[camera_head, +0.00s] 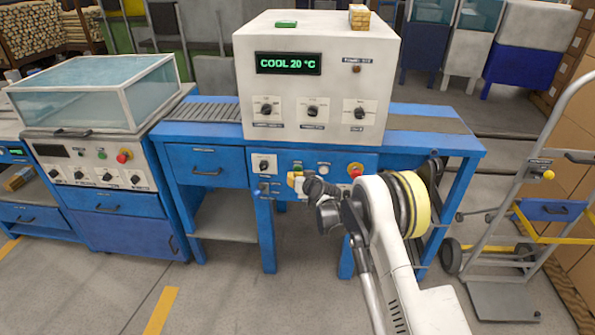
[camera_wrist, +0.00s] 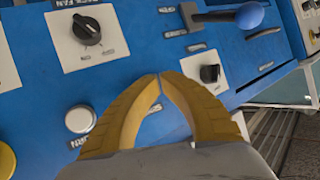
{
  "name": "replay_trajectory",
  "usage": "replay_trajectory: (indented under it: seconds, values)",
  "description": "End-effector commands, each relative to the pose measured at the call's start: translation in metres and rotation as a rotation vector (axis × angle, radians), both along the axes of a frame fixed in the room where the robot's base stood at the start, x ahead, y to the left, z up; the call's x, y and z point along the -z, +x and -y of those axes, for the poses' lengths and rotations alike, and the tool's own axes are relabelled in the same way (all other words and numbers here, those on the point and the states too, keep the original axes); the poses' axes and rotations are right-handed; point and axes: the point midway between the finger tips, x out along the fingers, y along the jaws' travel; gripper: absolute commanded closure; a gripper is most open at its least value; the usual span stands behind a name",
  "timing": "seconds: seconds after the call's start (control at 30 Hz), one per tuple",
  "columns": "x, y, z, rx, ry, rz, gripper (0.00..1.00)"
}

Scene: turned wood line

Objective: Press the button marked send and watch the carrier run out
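The blue control panel (camera_head: 340,163) under the white oven carries a green button (camera_head: 297,168), a white button (camera_head: 322,169) and a red stop button (camera_head: 355,170). I cannot read which one is marked send. My gripper (camera_head: 293,180) is at the panel, just below the green button in the picture. In the wrist view the yellow fingers of my gripper (camera_wrist: 158,77) meet at the tips with nothing between them. The white button (camera_wrist: 80,119) lies left of them. No green button shows there. Whether the fingertips touch the panel I cannot tell. No carrier is recognisable.
The oven (camera_head: 315,75) reads COOL 20 °C and stands over a conveyor (camera_head: 205,110). In the wrist view, a black knob (camera_wrist: 88,30), a smaller knob (camera_wrist: 210,73) and a blue-ball lever (camera_wrist: 249,14) surround my fingers. A hand truck (camera_head: 520,220) stands at the right.

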Motion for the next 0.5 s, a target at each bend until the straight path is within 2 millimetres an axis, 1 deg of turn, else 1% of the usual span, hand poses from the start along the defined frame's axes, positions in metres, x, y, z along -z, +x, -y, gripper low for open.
replay_trajectory:
  seconds: [0.33, 0.5]
  values:
    - [0.0001, 0.0081, 0.0005, 0.0, 0.0, 0.0, 1.0]
    - [-0.0001, 0.0085, 0.0005, 0.0, 0.0, 0.0, 1.0]
